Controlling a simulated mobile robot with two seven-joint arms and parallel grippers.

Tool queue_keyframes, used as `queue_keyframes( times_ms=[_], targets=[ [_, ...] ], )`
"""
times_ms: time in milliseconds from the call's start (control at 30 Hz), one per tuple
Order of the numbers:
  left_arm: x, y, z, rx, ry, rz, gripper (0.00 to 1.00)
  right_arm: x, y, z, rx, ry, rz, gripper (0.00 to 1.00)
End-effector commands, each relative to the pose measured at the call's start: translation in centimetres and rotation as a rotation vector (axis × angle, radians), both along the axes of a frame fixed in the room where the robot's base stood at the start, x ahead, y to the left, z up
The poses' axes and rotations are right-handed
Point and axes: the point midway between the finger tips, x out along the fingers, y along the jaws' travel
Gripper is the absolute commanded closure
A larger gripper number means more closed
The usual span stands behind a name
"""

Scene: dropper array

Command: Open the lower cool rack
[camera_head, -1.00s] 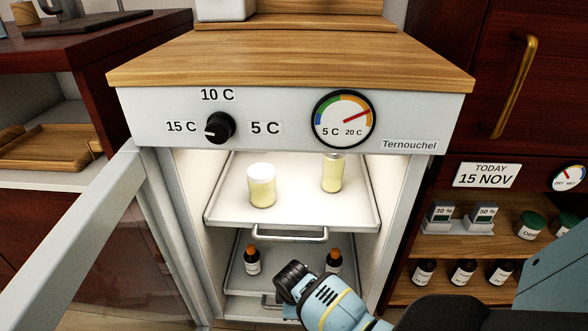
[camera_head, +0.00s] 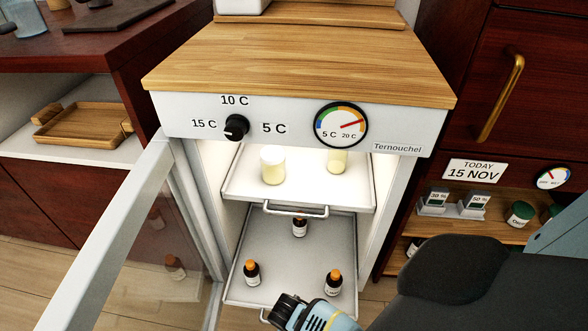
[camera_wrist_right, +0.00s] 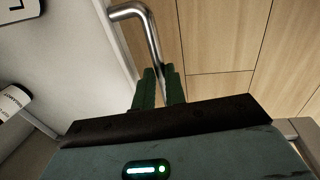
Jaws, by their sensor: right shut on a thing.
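The lower cool rack (camera_head: 300,260) is a grey-white tray that sticks out of the cooler, with several brown bottles with orange caps on it, such as the bottle (camera_head: 333,282) at its front right. Its metal handle (camera_head: 265,316) shows at the front edge, partly hidden by my right gripper (camera_head: 290,312). In the right wrist view the handle (camera_wrist_right: 150,30) runs between the fingers of my right gripper (camera_wrist_right: 158,88), which are shut on it. My left gripper is not in view.
The upper rack (camera_head: 235,190) holds pale yellow jars and has its own handle (camera_head: 295,210). The glass cooler door (camera_head: 110,240) stands open at the left. A wooden shelf (camera_head: 480,232) with jars and small gauges is at the right.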

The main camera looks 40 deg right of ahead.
Motion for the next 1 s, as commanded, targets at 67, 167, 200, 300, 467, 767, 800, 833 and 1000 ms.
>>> queue_keyframes(
  times_ms=[67,167,200,300,467,767,800,833,1000],
  targets=[
    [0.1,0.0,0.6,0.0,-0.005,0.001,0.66,-0.9,0.9,0.1,0.001,0.003,0.001,1.0],
    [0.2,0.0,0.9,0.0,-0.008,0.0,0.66,-1.6,1.7,0.1,-0.001,0.004,0.001,1.0],
    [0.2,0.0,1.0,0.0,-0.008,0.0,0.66,-1.9,2.0,0.0,0.0,0.004,0.001,1.0],
    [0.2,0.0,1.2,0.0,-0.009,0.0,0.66,-2.3,2.6,0.0,0.001,0.003,0.0,1.0],
    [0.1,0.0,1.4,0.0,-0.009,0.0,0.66,-2.8,3.1,-0.1,-0.001,0.004,0.0,1.0],
    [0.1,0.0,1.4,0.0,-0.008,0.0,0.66,-3.0,3.2,-0.2,0.0,0.004,-0.001,1.0],
    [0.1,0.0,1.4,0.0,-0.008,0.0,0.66,-3.0,3.2,-0.2,0.0,0.004,-0.001,1.0],
    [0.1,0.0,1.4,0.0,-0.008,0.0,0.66,-3.0,3.2,-0.2,0.0,0.004,-0.001,1.0],
    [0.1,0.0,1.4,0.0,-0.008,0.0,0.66,-3.0,3.2,-0.2,0.0,0.004,-0.001,0.75]
  ],
)
